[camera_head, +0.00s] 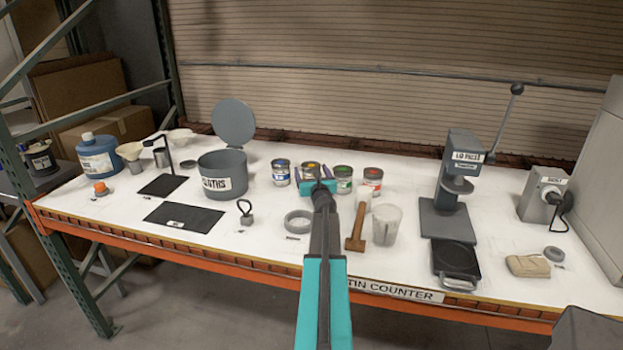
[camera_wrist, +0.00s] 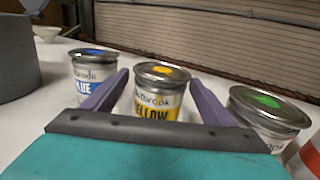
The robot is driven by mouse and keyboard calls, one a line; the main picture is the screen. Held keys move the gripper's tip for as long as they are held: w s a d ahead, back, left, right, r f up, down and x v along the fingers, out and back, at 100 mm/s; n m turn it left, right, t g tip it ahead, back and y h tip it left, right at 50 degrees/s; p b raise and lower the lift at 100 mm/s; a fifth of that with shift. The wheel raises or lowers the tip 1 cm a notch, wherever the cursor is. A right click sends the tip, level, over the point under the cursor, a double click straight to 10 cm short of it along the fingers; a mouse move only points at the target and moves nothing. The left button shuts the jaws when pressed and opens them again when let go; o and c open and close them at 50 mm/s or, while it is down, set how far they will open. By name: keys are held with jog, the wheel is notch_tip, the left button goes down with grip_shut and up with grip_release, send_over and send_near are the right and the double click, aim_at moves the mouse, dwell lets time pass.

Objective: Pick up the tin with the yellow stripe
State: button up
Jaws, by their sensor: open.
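The tin with the yellow stripe (camera_wrist: 156,103) stands upright on the white counter, with a yellow dab on its metal lid and "YELLOW" on its label. In the head view the yellow tin (camera_head: 311,169) is partly hidden by my gripper (camera_head: 318,187). In the wrist view my gripper (camera_wrist: 158,78) is open, one finger on each side of the yellow tin. I see gaps between the fingers and the tin. The gripper's base hides the tin's lower part.
A blue tin (camera_wrist: 88,72) stands to the left and a green tin (camera_wrist: 265,112) to the right, close to the fingers. A red tin (camera_head: 372,182) is further right. A mallet (camera_head: 357,230), a clear cup (camera_head: 386,226) and a tape ring (camera_head: 298,222) lie nearer the front edge.

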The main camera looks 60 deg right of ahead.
jog(key=shift+p+x, duration=0.6)
jog(key=shift+x, duration=1.4)
jog(key=c, duration=1.3)
jog(key=shift+r, duration=0.45)
jog(key=shift+r, duration=1.4)
jog(key=s+d+r+b+v, duration=0.1)
jog(key=b+v, duration=0.1)
jog(key=v, duration=1.3)
jog(key=shift+s+a+r, duration=0.15)
jog(key=shift+s+r, duration=0.05)
jog(key=shift+s, duration=0.1)
jog(key=shift+s+a, duration=0.1)
